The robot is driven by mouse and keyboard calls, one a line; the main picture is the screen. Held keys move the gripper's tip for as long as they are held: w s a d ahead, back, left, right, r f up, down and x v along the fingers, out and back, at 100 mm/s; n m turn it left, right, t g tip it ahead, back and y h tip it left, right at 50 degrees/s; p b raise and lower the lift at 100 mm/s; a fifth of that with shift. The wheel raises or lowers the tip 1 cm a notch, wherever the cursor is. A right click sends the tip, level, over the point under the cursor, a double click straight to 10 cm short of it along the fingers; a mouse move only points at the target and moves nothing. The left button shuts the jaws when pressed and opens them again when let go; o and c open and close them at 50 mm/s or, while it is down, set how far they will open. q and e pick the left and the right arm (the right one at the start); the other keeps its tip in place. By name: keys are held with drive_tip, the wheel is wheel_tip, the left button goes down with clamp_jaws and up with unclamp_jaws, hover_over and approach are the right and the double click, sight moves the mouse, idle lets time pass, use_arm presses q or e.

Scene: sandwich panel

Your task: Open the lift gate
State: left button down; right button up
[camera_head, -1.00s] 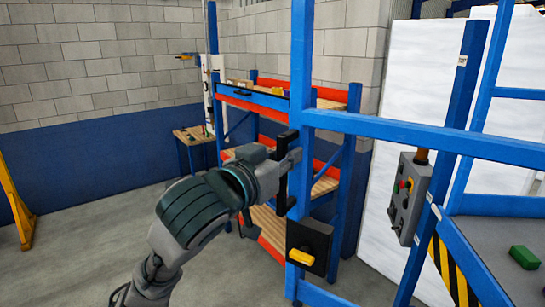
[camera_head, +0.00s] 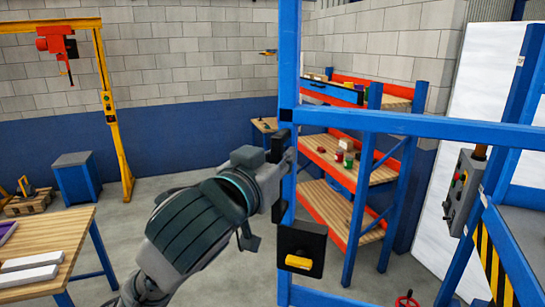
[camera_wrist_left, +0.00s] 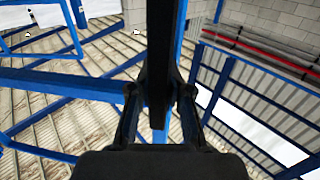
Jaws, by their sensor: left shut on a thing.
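The lift gate is a blue metal frame with an upright post (camera_head: 289,60) and a horizontal bar (camera_head: 420,125). A black vertical handle (camera_head: 278,212) is fixed to the post. My left gripper (camera_head: 280,175) is at the post, shut on this handle. In the left wrist view, the dark handle (camera_wrist_left: 160,60) runs between the two fingers of the gripper (camera_wrist_left: 160,100). A black latch box with a yellow knob (camera_head: 298,262) sits lower on the post. The gripper hides part of the handle. My right gripper is not in view.
A grey control box (camera_head: 463,190) with buttons is on the right post. Shelves with orange edges (camera_head: 345,175) stand behind the gate. A wooden table (camera_head: 40,250) is at the left, and a yellow hoist frame (camera_head: 115,130) stands behind it. Open floor lies between.

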use_arm(q)
drive_tip(key=shift+s+a+r, duration=0.3)
drive_tip(key=shift+s+a, duration=0.05)
drive_tip(key=shift+s, duration=0.35)
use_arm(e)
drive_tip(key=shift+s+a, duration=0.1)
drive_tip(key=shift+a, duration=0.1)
use_arm(q)
drive_tip(key=shift+w, duration=0.1)
drive_tip(key=c, duration=1.2)
unclamp_jaws()
drive_tip(key=shift+o, duration=0.4)
drive_tip(key=shift+s+a+f, duration=0.1)
drive_tip(key=shift+s+a, duration=0.05)
drive_tip(key=shift+s, duration=0.05)
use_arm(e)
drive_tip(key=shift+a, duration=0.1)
use_arm(q)
drive_tip(key=shift+a+f, duration=0.1)
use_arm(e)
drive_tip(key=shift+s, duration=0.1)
use_arm(q)
drive_tip(key=v, duration=1.2)
